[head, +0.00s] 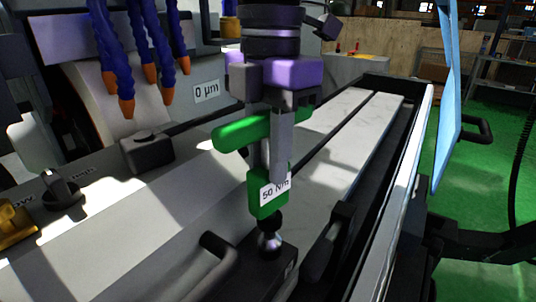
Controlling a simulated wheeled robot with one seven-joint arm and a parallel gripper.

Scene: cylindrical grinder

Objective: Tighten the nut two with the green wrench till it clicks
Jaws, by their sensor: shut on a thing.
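My gripper (280,140) hangs in the middle of the head view, pointing down. It is shut on the green wrench (267,203), which carries a white label reading "50 Nm". A green bar (240,133) of the wrench sticks out to the left below my purple wrist part. The wrench's dark lower end with a shiny metal ball-like part (269,241) stands over a dark block (262,277) on the machine bed. The nut under this end is hidden, and I cannot tell whether the wrench is seated on it.
Blue coolant hoses with orange tips (126,105) hang at the upper left. A black handle (219,247) and another dark lever (336,230) flank the block. A light blue door panel (449,110) stands at the right. A black knob (60,188) is at the left.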

